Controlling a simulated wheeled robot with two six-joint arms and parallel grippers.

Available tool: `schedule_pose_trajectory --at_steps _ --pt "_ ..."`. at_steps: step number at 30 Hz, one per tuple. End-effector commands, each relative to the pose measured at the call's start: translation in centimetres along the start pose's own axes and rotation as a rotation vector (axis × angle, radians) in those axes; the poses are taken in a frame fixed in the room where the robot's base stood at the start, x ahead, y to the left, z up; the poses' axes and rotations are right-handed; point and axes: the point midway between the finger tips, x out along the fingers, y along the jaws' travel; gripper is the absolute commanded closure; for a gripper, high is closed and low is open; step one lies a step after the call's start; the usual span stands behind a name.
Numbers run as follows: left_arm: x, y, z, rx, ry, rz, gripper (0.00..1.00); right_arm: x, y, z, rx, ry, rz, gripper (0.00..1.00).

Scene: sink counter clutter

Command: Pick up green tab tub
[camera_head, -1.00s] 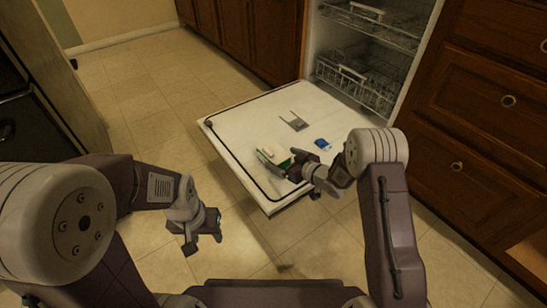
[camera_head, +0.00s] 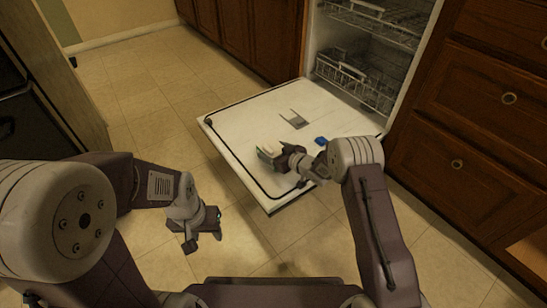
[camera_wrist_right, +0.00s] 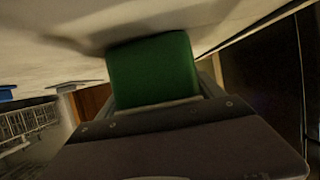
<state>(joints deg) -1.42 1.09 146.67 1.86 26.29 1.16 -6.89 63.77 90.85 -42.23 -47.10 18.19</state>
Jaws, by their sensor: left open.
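The green tab tub (camera_head: 265,152) is on the open dishwasher door, with a pale top and a green edge in the head view. My right gripper (camera_head: 276,155) is right at the tub, and its fingers partly cover it. In the right wrist view the tub's green side (camera_wrist_right: 153,70) fills the space straight ahead of the gripper. The fingers are mostly hidden there, so I cannot tell whether they are closed on it. My left gripper (camera_head: 205,233) is open and empty over the floor, left of the door.
The lowered dishwasher door (camera_head: 250,120) carries a small blue item (camera_head: 320,141) right of the tub and a grey dispenser patch (camera_head: 293,119). Wire racks (camera_head: 352,82) are inside the dishwasher. Wooden drawers (camera_head: 470,110) stand at the right. The tiled floor (camera_head: 150,110) at left is clear.

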Motion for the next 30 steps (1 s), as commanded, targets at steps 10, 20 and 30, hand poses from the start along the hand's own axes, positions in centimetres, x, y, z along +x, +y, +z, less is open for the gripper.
schedule_pose_trajectory --at_steps 10,20,30 --pt "0.0 0.0 0.0 0.0 0.0 0.0 0.52 0.0 0.0 -0.1 -0.001 0.001 0.0 0.76" --pt "-2.2 0.0 -0.2 0.0 0.0 0.0 0.52 -0.9 0.0 -2.2 -0.001 0.001 0.0 0.76" --pt "-5.0 0.1 -0.5 0.0 0.0 0.0 0.52 -3.0 0.6 -4.3 0.0 -0.002 0.001 0.76"
